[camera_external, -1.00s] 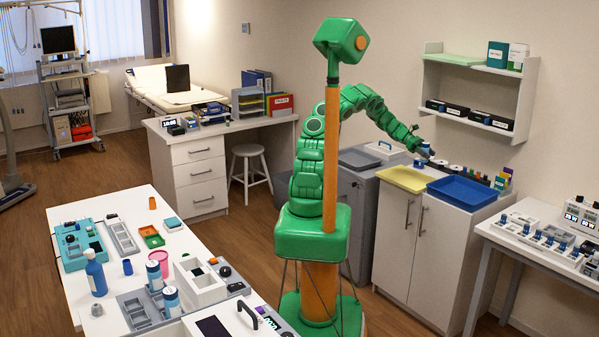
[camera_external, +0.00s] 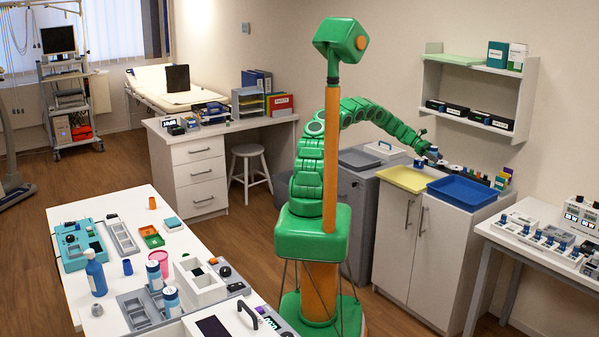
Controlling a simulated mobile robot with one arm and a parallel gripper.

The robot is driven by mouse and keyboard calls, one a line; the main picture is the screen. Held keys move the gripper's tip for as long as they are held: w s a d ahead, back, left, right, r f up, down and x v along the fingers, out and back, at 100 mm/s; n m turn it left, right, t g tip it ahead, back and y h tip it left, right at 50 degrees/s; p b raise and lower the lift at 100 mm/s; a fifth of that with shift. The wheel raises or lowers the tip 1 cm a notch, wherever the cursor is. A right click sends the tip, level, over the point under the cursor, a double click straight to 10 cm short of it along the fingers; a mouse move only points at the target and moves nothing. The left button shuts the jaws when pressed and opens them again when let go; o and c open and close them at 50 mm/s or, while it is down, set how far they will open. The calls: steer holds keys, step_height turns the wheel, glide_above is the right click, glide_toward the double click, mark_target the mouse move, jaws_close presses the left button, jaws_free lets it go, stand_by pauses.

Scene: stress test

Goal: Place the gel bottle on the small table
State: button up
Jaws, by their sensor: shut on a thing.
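My gripper (camera_external: 430,154) is at the back of the white cabinet by the right wall, behind the yellow and blue trays. It is shut on a small bluish bottle-like thing (camera_external: 433,156), mostly hidden by the fingers and too small to identify surely as the gel bottle. A blue pump bottle (camera_external: 96,274) stands upright on the white table (camera_external: 122,200) at the front left, far from my gripper. Another white table (camera_external: 503,238) stands at the right edge. I cannot tell which one is the small table.
The yellow tray (camera_external: 402,179) and the blue tray (camera_external: 464,192) cover much of the cabinet top. Several small containers (camera_external: 478,176) line its back. A wall shelf (camera_external: 470,122) hangs above. The right table holds several blue-topped items (camera_external: 548,237). Open floor lies left of my base.

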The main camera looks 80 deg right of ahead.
steer(key=shift+s+d+f, duration=0.75)
steer(key=shift+f, duration=0.3)
steer(key=shift+s+d+f, duration=0.7)
steer(key=shift+s+f, duration=0.05)
steer(key=shift+f, duration=0.25)
steer(key=shift+s+d+f, duration=0.75)
steer(key=shift+f, duration=0.3)
steer(key=shift+s+d+f, duration=0.2)
steer(key=shift+s+f, duration=0.05)
steer(key=shift+f, duration=1.65)
steer(key=o, duration=1.2)
steer(key=shift+f, duration=0.1)
